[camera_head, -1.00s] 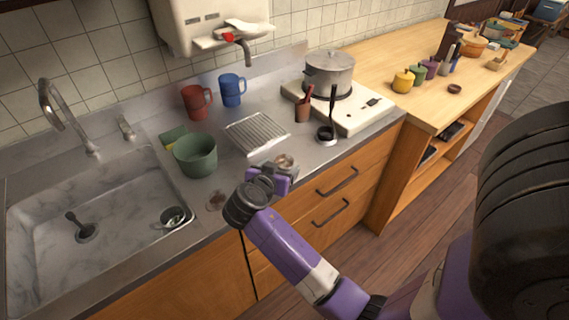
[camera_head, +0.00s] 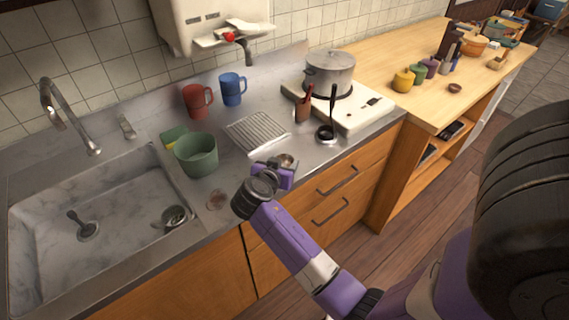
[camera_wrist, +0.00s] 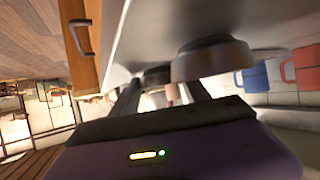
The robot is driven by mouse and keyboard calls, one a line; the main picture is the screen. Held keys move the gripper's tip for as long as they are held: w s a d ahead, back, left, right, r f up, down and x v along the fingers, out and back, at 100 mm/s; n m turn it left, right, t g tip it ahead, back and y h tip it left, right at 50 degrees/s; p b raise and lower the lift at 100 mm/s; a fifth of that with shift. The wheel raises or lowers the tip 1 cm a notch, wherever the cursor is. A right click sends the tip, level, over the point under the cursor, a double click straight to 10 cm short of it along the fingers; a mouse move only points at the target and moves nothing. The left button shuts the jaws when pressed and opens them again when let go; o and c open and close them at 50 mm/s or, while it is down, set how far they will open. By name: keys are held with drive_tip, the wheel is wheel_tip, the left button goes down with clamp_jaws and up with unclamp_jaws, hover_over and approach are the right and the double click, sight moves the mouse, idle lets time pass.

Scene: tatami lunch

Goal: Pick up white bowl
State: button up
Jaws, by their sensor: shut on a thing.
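A small pale bowl (camera_head: 287,160), dull grey-beige in this light, is at the tip of my gripper (camera_head: 279,170), by the counter's front edge. In the wrist view the bowl (camera_wrist: 213,60) appears large and close, at the ends of the dark fingers of my gripper (camera_wrist: 165,92). My gripper is shut on the bowl. The exact contact is hard to see, and I cannot tell whether the bowl is clear of the counter.
A wire rack (camera_head: 257,132) lies just behind the bowl. A green pot (camera_head: 196,156) stands left, beside the sink (camera_head: 110,215). Red (camera_head: 196,102) and blue (camera_head: 232,90) mugs stand behind.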

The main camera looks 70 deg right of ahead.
drive_tip(key=shift+r, duration=0.15)
wheel_tip(320, 180, up, 20)
drive_tip(key=shift+b, duration=0.3)
idle(1.5)
